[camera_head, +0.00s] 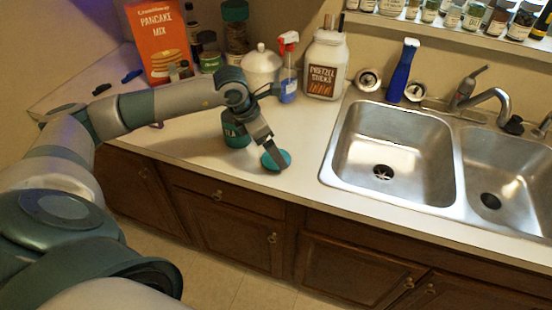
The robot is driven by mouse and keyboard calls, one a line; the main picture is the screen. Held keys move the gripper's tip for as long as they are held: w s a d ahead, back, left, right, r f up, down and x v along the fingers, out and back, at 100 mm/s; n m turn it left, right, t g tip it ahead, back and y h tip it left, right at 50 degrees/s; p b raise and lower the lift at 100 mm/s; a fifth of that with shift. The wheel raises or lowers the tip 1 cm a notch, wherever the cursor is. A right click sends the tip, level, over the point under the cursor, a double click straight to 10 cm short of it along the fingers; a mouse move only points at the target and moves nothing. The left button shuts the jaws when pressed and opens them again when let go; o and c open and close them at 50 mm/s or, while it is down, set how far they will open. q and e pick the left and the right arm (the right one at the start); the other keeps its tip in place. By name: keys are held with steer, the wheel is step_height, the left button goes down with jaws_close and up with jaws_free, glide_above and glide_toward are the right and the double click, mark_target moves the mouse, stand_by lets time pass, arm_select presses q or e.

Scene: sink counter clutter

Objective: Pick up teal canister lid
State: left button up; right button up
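The teal canister lid (268,163) is a round disc near the front of the counter, left of the sink. My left gripper (277,158) reaches down to it from above, and its fingers overlap the lid. I cannot tell whether the fingers are closed on the lid, or whether the lid rests on the counter. A teal canister (236,139) stands behind and left of the lid, partly hidden by my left arm. My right gripper is not in view.
A spray bottle (288,85), a pretzel sticks jar (324,66) and a white lidded jar (261,65) stand behind. An orange pancake mix box (160,42) is at back left. The sink (340,165) lies to the right. The counter's front edge is close to the lid.

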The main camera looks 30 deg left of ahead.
arm_select(q)
steer(key=shift+w+f+p, duration=0.45)
steer(key=shift+f+p, duration=0.25)
steer(key=shift+p, duration=0.3)
steer(key=p+x, duration=0.1)
steer(key=x, duration=0.1)
steer(key=shift+w+f, duration=0.25)
steer(key=shift+f, duration=0.15)
steer(key=shift+w+f+p, duration=0.1)
steer(key=shift+f+p, duration=0.2)
steer(key=shift+f, duration=0.1)
steer(key=c, duration=1.1)
